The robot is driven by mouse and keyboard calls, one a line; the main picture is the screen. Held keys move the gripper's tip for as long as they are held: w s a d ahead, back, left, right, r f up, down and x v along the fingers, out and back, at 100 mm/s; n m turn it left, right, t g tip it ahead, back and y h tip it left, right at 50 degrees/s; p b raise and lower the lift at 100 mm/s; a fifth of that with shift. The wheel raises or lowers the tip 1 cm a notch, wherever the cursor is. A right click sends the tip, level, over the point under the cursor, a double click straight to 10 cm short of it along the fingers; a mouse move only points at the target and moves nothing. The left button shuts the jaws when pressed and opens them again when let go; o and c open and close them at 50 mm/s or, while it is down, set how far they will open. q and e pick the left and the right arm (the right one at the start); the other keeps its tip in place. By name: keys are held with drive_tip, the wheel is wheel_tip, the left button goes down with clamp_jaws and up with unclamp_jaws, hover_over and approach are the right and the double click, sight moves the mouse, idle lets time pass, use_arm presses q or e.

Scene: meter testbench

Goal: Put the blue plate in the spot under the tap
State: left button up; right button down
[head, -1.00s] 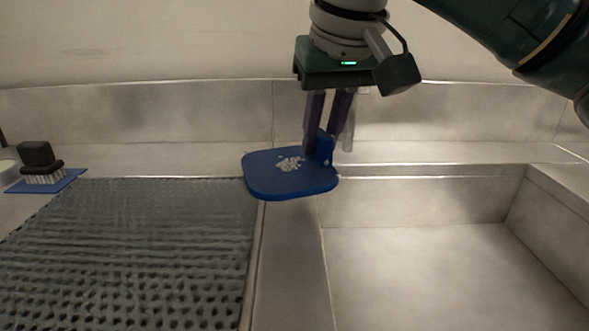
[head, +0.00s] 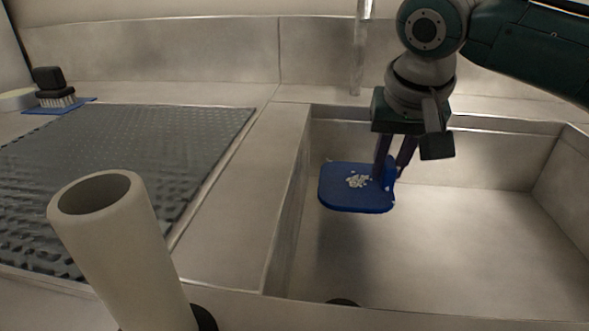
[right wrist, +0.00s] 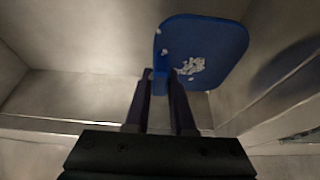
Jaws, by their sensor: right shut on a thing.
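The blue plate (head: 340,192) is a flat square with rounded corners, a raised handle at its right side and whitish crumbs on top. My right gripper (head: 388,178) is shut on the handle and holds the plate roughly level over the left part of the sink basin (head: 440,250). The right wrist view shows the plate (right wrist: 222,40) beyond the fingertips of my right gripper (right wrist: 160,76). The tap (head: 359,50) is a metal pipe at the back of the sink, partly cut off by the top edge. My left gripper is not in view.
A black dotted drain mat (head: 120,150) lies left of the sink. A black brush (head: 50,85) stands on a blue mat (head: 75,104) at the far left. A pale open tube (head: 120,250) stands in front.

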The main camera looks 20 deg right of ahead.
drive_tip(key=shift+w+f+b, duration=0.1)
drive_tip(key=shift+f+b, duration=1)
drive_tip(key=shift+f, duration=2.65)
drive_tip(key=shift+f, duration=0.15)
drive_tip(key=c, duration=0.8)
unclamp_jaws()
drive_tip(key=shift+o, duration=0.2)
drive_tip(key=p+v, duration=0.4)
drive_tip(key=v, duration=0.7)
drive_tip(key=shift+p, duration=0.4)
drive_tip(key=shift+s+r, duration=0.2)
drive_tip(key=shift+r, duration=0.35)
drive_tip(key=shift+a, duration=0.15)
